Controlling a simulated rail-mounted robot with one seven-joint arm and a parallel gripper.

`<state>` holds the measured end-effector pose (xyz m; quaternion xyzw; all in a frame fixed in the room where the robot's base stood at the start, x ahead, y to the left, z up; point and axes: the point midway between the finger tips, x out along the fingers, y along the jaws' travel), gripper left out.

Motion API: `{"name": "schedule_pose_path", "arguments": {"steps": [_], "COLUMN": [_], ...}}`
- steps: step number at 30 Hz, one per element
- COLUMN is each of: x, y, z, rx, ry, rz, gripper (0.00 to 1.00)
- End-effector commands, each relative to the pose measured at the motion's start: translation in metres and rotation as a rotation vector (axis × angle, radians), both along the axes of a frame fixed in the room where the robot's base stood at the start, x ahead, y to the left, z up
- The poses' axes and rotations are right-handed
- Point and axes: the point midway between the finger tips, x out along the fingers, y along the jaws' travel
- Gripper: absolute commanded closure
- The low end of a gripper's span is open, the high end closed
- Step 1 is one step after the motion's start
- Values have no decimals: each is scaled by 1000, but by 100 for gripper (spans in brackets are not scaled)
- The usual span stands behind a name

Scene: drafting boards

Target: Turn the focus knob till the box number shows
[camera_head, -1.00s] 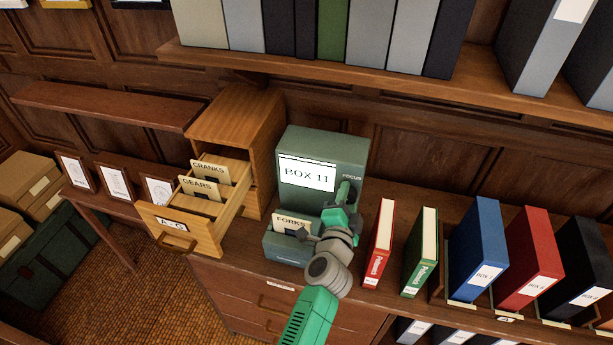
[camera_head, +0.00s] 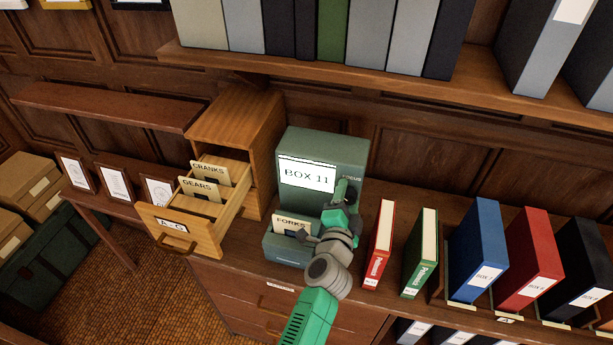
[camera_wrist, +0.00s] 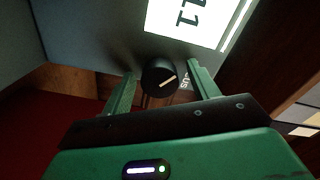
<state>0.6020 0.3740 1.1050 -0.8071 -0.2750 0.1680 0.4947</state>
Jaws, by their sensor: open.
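The green-grey reader (camera_head: 352,150) stands on the cabinet top. The black focus knob (camera_wrist: 160,77) has a pale pointer line and sits on the reader's front. A card marked FORKS (camera_head: 291,225) stands in the tray at the reader's base.
An open wooden drawer (camera_head: 200,240) marked A-G holds the CRANKS and GEARS cards, left of the reader. A red book (camera_head: 377,246) and a green book (camera_head: 420,255) stand close to the right of my arm. Box files, including a blue one (camera_head: 476,250), stand farther right.

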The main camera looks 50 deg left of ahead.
Motion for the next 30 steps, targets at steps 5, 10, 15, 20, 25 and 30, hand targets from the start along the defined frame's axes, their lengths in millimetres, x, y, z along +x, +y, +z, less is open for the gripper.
{"name": "schedule_pose_path", "arguments": {"steps": [5,10,15,20,25,30], "x": [-19,-38,-57,-69,-71,-70], "y": [-15,-29,-45,-53,-54,-54], "z": [2,1,0,0,0,0], "rx": [-1,-1,0,-1,0,0], "ry": [2,1,2,1,0,0], "rz": [0,0,-2,0,0,0], "gripper": [40,40,40,40,40,40]}}
